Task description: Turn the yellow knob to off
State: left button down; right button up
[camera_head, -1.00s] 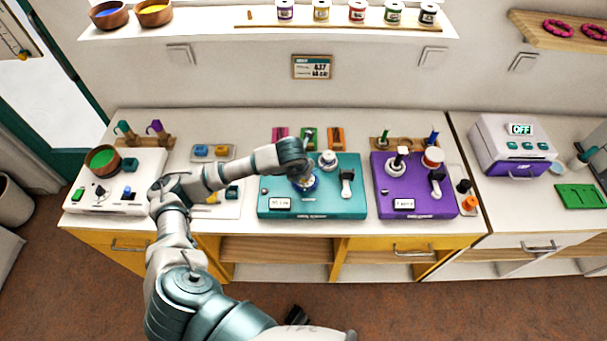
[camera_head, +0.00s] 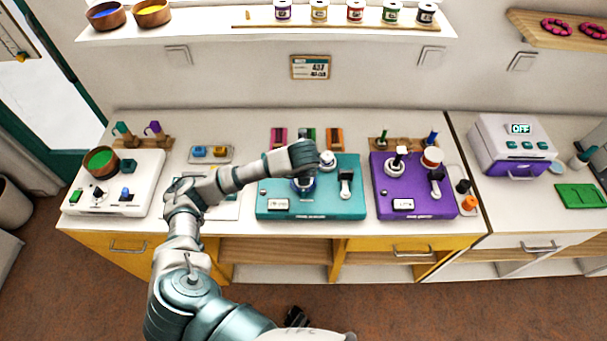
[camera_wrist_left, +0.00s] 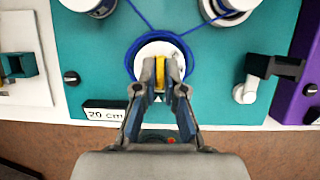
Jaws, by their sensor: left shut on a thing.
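The yellow knob (camera_wrist_left: 159,73) stands on a white round dial in the left wrist view, on the teal board (camera_wrist_left: 95,45). A blue cord loops around the dial. My left gripper (camera_wrist_left: 160,82) is over the knob with its two fingers closed on either side of it. In the head view my left gripper (camera_head: 303,184) is over the front-left part of the teal board (camera_head: 330,204), and the arm and gripper hide the knob there. My right gripper is not in view.
A lever (camera_head: 346,183) stands right of the dial on the same board. A small label reading "20 cm" (camera_wrist_left: 104,111) is at front left. The purple board (camera_head: 415,185) is close on the right. A white board (camera_head: 128,180) lies at far left.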

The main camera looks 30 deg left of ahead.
pick_arm(q)
jog(key=shift+w+a+r, duration=0.1)
jog(key=shift+w+r, duration=0.1)
jog(key=shift+r, duration=0.05)
jog(key=c, duration=1.3)
grip_release()
jog(key=shift+w+f, duration=0.1)
jog(key=shift+o, duration=0.2)
jog(key=shift+f, duration=0.15)
jog(key=shift+a, duration=0.1)
jog(key=v, duration=1.1)
jog(key=shift+s+r, duration=0.2)
jog(key=shift+r, duration=0.15)
